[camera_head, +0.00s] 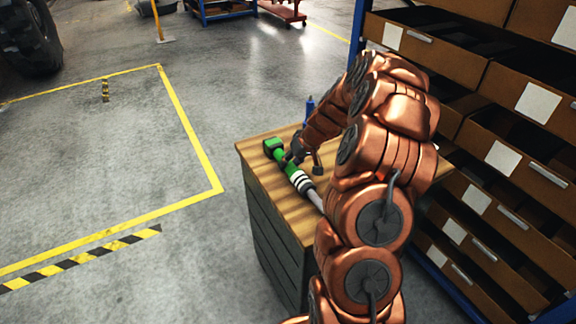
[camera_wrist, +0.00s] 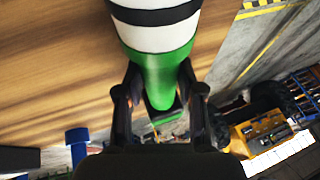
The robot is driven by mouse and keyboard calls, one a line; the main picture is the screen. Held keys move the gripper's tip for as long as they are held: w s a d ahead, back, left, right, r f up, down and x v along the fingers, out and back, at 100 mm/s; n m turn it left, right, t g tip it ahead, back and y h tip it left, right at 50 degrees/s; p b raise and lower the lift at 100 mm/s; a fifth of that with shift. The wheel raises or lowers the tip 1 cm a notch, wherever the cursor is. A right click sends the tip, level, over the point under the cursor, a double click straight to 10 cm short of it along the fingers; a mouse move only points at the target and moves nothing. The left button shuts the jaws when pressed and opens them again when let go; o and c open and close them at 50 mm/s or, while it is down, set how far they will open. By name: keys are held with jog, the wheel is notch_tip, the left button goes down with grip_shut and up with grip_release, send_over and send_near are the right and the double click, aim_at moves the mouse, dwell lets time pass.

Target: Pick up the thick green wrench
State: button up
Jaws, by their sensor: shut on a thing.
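The thick green wrench (camera_head: 299,180) lies over the wooden top of a cabinet in the head view. It has a green head, a green grip and black and white bands toward a grey shaft; my arm hides its far end. My gripper (camera_head: 291,158) is shut on the green part between the head and the bands. In the wrist view the green wrench (camera_wrist: 160,70) runs between the two dark fingers of my gripper (camera_wrist: 160,92), one on each side. I cannot tell whether the wrench touches the wood.
The wooden cabinet top (camera_head: 262,170) carries a blue upright tool (camera_head: 309,108) behind my gripper. A shelf rack with brown drawers (camera_head: 515,165) stands close on the right. The floor to the left is open, with yellow lines (camera_head: 190,130).

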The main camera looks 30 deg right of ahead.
grip_shut()
jog(key=shift+r, duration=0.1)
